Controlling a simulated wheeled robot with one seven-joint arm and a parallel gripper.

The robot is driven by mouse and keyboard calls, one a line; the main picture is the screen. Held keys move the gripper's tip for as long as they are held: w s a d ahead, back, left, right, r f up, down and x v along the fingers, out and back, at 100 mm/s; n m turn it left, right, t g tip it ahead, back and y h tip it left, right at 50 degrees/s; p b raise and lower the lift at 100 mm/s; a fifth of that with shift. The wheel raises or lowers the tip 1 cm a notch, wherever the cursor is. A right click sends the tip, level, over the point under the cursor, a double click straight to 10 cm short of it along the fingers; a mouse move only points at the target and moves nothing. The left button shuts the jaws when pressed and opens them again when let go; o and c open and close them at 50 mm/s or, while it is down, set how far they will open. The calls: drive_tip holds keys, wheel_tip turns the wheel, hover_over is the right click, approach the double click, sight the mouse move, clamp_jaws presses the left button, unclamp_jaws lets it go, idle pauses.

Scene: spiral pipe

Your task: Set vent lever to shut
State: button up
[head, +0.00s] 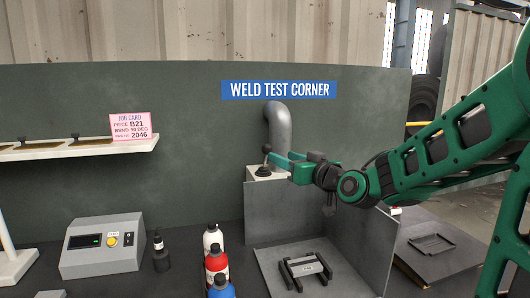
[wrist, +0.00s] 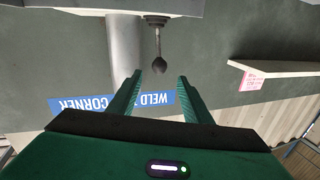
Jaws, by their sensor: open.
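The vent lever (head: 265,160) stands on a light box (head: 258,175) below a bent grey pipe (head: 278,128). It has a thin stem, a dark knob and a dark base. My gripper (head: 278,164) is open in the head view, with its fingers beside the lever on its right. In the wrist view the lever's dark knob (wrist: 158,67) hangs just beyond and between the spread fingertips of my gripper (wrist: 160,73). The picture there is upside down. The fingers do not grip the knob. Lever position marks are not readable.
Grey panels (head: 365,235) form a booth below the box, with a black fixture (head: 305,268) inside. Several bottles (head: 215,262) and a grey control unit (head: 102,245) stand to the left. A white shelf (head: 75,149) carries a pink job card (head: 131,126).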

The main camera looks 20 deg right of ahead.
sight(270, 150)
drive_tip(key=x, duration=1)
drive_tip(key=shift+w+r, duration=0.2)
drive_tip(key=shift+w, duration=0.15)
drive_tip(key=shift+c, duration=0.3)
